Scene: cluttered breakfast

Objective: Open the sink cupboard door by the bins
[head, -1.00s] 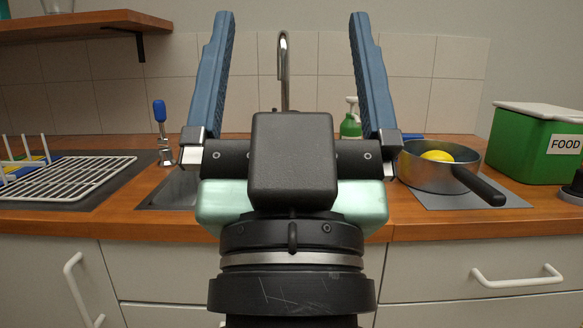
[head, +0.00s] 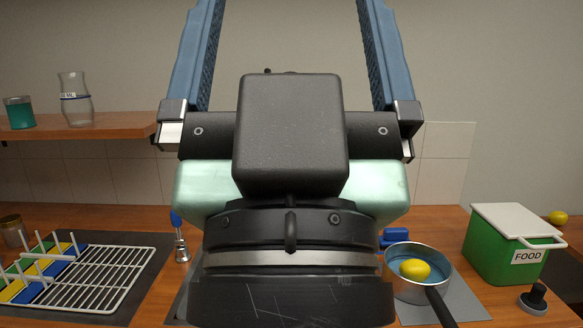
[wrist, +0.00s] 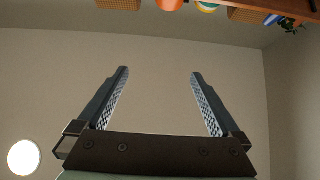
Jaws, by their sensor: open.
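My gripper (head: 289,20) is open and empty, held up in front of the wall above the counter. Its two blue fingers point upward, and their tips run out of the top of the head view. In the wrist view my gripper (wrist: 160,73) shows both fingers apart with only plain wall or ceiling between them. The sink cupboard door, its handle and the bins are not in view now. The sink is mostly hidden behind my wrist.
The wooden counter (head: 120,216) holds a dish rack (head: 100,275) at left, and a pan (head: 400,289) with a yellow fruit (head: 414,270) and a green FOOD box (head: 500,262) at right. A wooden shelf (head: 90,129) with glassware juts out at upper left.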

